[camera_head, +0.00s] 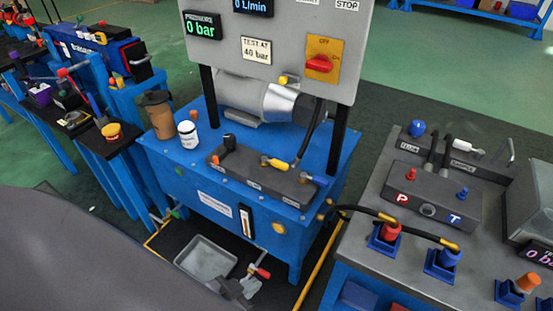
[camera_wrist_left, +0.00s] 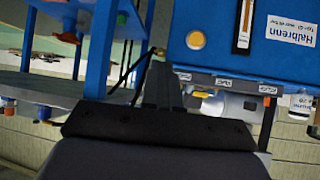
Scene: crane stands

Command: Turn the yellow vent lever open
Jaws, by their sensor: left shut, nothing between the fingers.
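The yellow vent lever (camera_head: 275,163) sits on the middle of a dark valve block (camera_head: 262,178) on top of the blue power unit. It points left, roughly along the block. My left gripper (camera_head: 234,287) is low in front of the unit, near the floor tray, well apart from the yellow lever. Its dark fingers are shut and empty in the left wrist view (camera_wrist_left: 160,85), which shows the unit upside down. My right gripper is in neither view.
A grey tray (camera_head: 205,258) and a red-handled valve (camera_head: 259,271) lie low before the unit. A brown cup (camera_head: 158,115) and a white bottle (camera_head: 188,134) stand left of the block. A panel (camera_head: 275,40) overhangs behind. A hose-fitted bench (camera_head: 380,215) stands right.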

